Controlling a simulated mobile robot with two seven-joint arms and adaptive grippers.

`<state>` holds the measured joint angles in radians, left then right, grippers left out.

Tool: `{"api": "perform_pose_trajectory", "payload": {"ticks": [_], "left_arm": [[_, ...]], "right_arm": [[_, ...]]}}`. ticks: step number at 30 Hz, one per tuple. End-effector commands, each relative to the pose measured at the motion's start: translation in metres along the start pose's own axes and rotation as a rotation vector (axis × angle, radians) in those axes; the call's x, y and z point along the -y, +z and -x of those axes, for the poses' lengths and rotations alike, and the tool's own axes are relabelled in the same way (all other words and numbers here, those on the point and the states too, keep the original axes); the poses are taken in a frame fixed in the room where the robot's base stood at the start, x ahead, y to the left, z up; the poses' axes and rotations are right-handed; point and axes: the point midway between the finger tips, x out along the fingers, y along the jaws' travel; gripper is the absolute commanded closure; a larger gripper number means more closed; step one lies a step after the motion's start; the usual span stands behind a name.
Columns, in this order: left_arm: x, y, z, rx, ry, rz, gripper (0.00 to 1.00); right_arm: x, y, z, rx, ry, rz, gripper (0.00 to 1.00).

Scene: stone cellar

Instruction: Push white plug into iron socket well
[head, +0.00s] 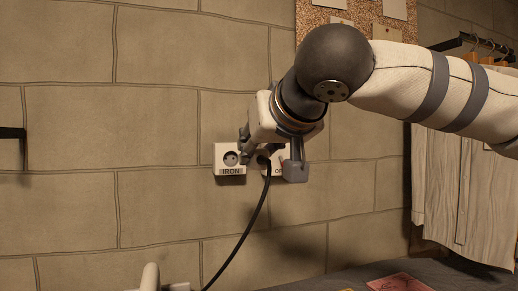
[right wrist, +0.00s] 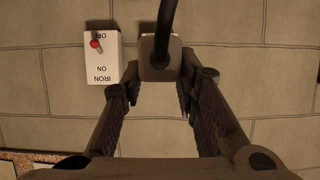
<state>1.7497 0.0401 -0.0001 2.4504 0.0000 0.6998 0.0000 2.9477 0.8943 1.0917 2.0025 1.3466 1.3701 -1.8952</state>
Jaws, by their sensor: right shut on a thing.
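The iron socket (head: 229,158) is a white wall box with a round dark well, labelled IRON, in the head view. The well shows uncovered. My right gripper (head: 256,156) is close to the wall, just right of the socket in this view. In the right wrist view my right gripper (right wrist: 160,88) is shut on the plug (right wrist: 160,65), a blocky body that looks grey-brown in this light. A black cord leaves the plug. A white edge shows behind the plug, probably the socket box. The plug's pins are hidden. My left gripper is not in view.
A white switch box (right wrist: 103,58) with a red toggle, marked IRON, ON and OFF, is beside the plug. The black cord (head: 243,238) hangs down to a white object (head: 150,278) at the bottom. Shirts (head: 468,190) hang at right.

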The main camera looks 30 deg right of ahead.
Motion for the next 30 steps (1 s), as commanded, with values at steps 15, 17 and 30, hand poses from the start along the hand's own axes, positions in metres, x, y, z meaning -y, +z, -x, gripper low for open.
{"api": "perform_pose_trajectory", "payload": {"ticks": [15, 17, 30], "left_arm": [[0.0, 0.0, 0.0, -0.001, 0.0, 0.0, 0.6], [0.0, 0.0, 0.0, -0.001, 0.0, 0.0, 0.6], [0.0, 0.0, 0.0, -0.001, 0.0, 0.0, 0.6]], "right_arm": [[0.0, -0.014, -0.076, 0.001, 0.002, 0.0, 1.0], [-0.001, -0.015, -0.082, 0.001, 0.003, -0.001, 1.0], [0.0, -0.018, -0.092, -0.001, 0.001, 0.001, 1.0]]}}
